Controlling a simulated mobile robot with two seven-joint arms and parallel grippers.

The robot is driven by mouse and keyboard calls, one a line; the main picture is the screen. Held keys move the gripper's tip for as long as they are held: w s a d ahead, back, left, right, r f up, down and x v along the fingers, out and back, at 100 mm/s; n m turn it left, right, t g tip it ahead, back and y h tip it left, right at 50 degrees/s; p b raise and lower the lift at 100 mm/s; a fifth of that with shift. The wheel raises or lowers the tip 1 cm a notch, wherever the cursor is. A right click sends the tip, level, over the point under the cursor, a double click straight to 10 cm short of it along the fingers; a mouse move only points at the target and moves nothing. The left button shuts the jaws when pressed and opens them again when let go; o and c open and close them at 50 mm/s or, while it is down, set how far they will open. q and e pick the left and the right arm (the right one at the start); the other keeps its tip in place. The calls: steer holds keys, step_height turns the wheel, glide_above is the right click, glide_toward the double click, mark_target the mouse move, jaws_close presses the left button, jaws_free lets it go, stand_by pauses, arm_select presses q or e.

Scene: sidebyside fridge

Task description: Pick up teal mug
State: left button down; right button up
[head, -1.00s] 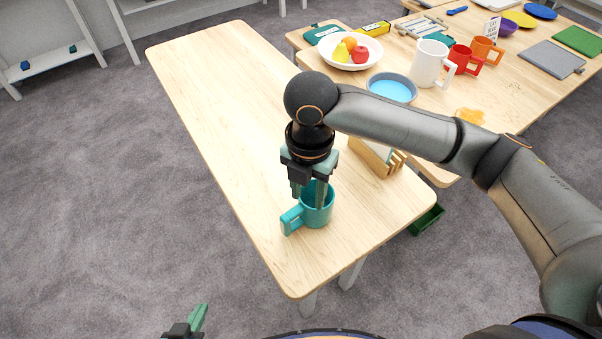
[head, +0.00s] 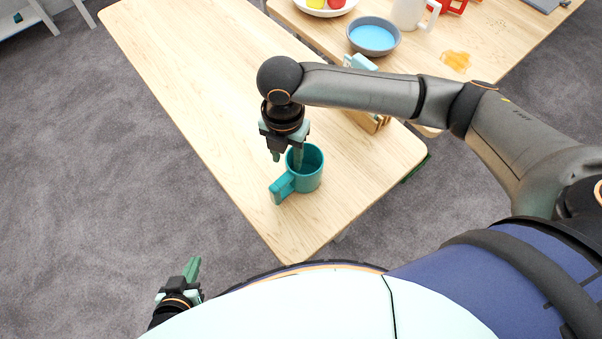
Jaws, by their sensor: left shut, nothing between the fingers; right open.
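The teal mug (head: 309,177) stands upright near the front corner of the light wooden table (head: 205,95). Its handle points to the lower left. My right gripper (head: 287,160) is just above and over the mug, pointing down. Its fingers are apart, one at the mug's rim or inside its opening and one outside on the left; whether they touch it I cannot tell. My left gripper (head: 192,268) is shut and empty, low at the left, away from the table and above the floor.
A wooden rack (head: 368,121) stands behind the mug, partly hidden by my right arm. A second table holds a blue bowl (head: 373,37), a white pitcher (head: 409,14) and an orange spill (head: 456,61). The left part of the near table is clear.

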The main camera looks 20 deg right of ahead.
step_height(320, 180, down, 4)
steer(key=shift+w+f, duration=0.1)
steer(key=shift+w, duration=0.05)
jaws_close()
stand_by(0.3)
stand_by(1.1)
